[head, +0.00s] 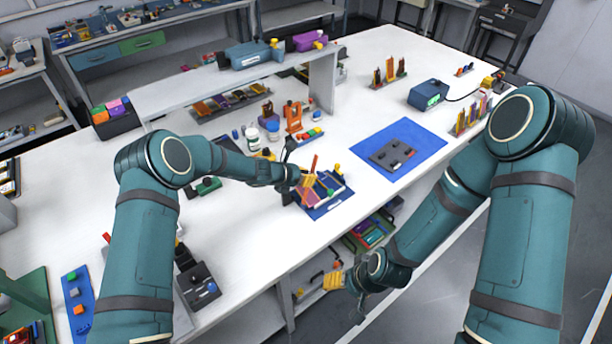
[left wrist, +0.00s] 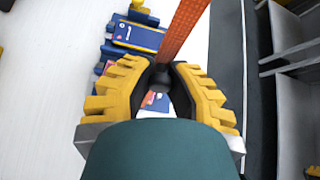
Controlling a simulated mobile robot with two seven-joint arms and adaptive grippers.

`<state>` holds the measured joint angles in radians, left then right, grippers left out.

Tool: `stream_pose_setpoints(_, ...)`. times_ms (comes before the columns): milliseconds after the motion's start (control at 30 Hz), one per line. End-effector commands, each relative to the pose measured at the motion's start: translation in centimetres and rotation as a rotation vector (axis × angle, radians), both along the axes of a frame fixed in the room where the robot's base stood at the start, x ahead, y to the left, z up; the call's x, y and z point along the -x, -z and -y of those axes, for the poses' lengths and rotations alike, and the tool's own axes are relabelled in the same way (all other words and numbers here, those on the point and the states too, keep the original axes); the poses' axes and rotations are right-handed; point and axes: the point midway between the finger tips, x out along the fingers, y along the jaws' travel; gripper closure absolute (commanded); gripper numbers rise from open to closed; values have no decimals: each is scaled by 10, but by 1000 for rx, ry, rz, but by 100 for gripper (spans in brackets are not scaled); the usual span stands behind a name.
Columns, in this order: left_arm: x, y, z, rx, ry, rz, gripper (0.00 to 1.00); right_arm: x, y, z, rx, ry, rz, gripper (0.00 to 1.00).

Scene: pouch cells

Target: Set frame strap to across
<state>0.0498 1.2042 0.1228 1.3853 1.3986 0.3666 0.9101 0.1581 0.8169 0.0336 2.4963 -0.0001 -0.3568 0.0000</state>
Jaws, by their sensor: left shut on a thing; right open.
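The orange frame strap (head: 314,163) stands raised at a steep angle over the blue frame (head: 322,210) near the table's front edge. In the left wrist view the strap (left wrist: 184,35) rises beyond the fingers, with a dark knob (left wrist: 160,80) at its near end. My left gripper (head: 309,186) is shut on this knob, and its yellow fingers (left wrist: 160,88) show on both sides of it. Part of the blue frame (left wrist: 138,37) shows behind, and the fingers hide the rest. My right gripper (head: 345,284) is open and empty, below and in front of the table edge.
A blue mat (head: 427,146) with a dark tray (head: 391,154) lies right of the frame. An orange stand (head: 293,116) and white jars (head: 252,134) stand behind it. A grey shelf (head: 170,97) spans the back. Open drawers (head: 368,233) sit below the front edge.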

Motion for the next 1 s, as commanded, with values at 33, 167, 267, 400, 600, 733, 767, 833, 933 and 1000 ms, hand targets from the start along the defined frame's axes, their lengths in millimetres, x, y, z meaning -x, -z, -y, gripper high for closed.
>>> stream_pose_setpoints(33,0,0,0,0,1,0,100,0,0,0,0,0,0,37)
stream_pose_setpoints(167,0,0,0,0,1,0,62,0,0,0,0,0,0,37)
stream_pose_setpoints(267,0,0,0,0,1,0,48,0,0,0,0,0,0,37)
stream_pose_setpoints(400,0,0,0,0,1,0,48,0,0,0,0,0,0,37)
stream_pose_setpoints(600,2,-3,-4,0,-1,-1,48,0,0,0,0,0,0,37)
stream_pose_setpoints(733,9,-13,-17,1,-3,-1,48,0,0,0,0,0,0,37)
stream_pose_setpoints(767,12,-17,-21,0,-2,1,48,0,0,0,0,0,0,37)
stream_pose_setpoints(833,18,-25,-31,1,-3,0,48,0,0,0,0,0,0,37)
stream_pose_setpoints(933,28,-38,-45,0,-2,1,48,0,0,0,0,0,0,37)
stream_pose_setpoints(1000,34,-46,-54,0,-2,1,48,0,0,0,0,0,0,37)
